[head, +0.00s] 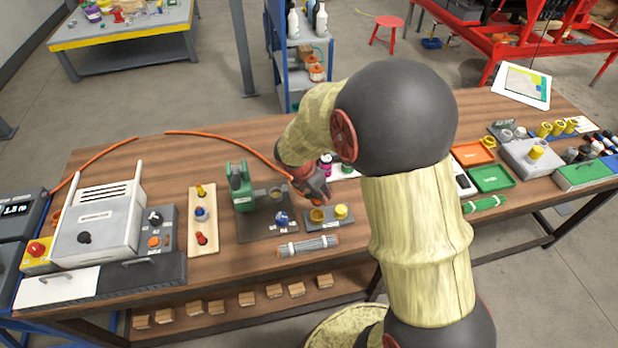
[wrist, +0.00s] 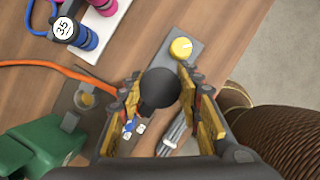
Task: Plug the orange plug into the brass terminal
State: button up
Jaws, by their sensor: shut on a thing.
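My gripper (head: 318,192) is shut on the plug, whose dark round end (wrist: 160,88) shows between the fingers in the wrist view. The orange cable (head: 222,136) arcs from the left over the bench to my gripper and also shows in the wrist view (wrist: 62,68). The brass terminal (head: 317,215) stands on a small grey plate (head: 328,224), just below my fingertips in the head view. A yellow-capped terminal (head: 341,211) stands to its right. In the wrist view the plug and fingers hide the brass terminal; I cannot tell whether they touch.
A green device (head: 241,187) on a dark base stands left of the plate. A white box (head: 95,225) is at far left. Green and orange trays (head: 490,179) are at right.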

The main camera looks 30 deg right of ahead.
jog(key=shift+w+f, duration=0.1)
jog(key=shift+w, duration=0.05)
jog(key=shift+f+b, duration=0.35)
jog(key=shift+b, duration=0.1)
notch_tip(320, 180, down, 5)
jog(key=b, duration=0.5)
jog(key=shift+r, duration=0.3)
jog(key=shift+p, duration=0.85)
jog(key=shift+f+b, duration=0.9)
jog(key=shift+f, duration=0.85)
dwell(0.5)
jog(key=o, duration=1.4)
